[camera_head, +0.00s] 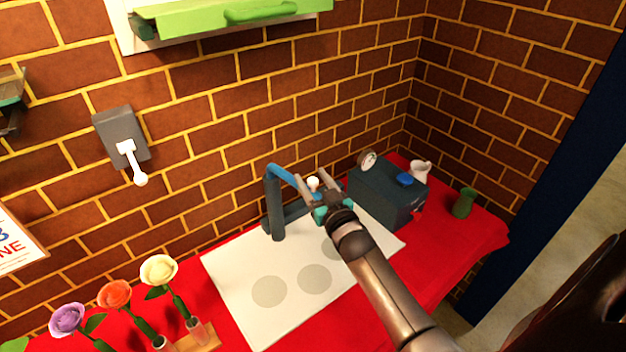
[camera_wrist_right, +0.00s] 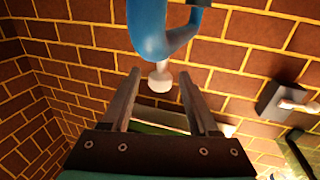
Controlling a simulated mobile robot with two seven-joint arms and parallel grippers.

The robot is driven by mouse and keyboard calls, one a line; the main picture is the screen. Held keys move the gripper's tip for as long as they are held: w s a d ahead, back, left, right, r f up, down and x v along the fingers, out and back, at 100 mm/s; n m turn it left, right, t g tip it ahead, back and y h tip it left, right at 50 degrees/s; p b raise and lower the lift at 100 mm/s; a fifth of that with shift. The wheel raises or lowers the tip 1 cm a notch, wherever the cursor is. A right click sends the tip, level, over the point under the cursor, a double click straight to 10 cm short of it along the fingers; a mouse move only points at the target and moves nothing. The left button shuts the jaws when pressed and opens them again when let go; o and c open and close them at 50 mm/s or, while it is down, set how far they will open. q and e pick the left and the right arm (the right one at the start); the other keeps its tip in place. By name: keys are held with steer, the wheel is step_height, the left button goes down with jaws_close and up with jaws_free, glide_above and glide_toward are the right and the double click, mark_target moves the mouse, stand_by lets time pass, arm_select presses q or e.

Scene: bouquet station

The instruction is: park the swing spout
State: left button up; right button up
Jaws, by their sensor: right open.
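The swing spout (camera_head: 282,173) is a blue arm on a dark teal upright post at the back of the white mat. It reaches right and toward the front, and a white knob (camera_head: 313,183) shows near its end. My right gripper (camera_head: 311,179) is open at the spout's end, its fingers on either side of the knob. In the right wrist view the blue spout (camera_wrist_right: 148,28) hangs from the top and the white knob (camera_wrist_right: 159,80) shows between the open fingers; I cannot tell whether they touch. My left gripper is not in view.
A dark blue box (camera_head: 387,195) with a dial and blue button stands right of the spout. A white vase (camera_head: 419,171) and green vase (camera_head: 463,203) stand beyond it. Several flowers (camera_head: 116,295) stand front left. A wall lever (camera_head: 130,155) is at left. The white mat (camera_head: 235,300) is mostly clear.

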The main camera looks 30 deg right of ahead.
steer(key=shift+c, duration=0.4)
jaws_close()
stand_by(0.9)
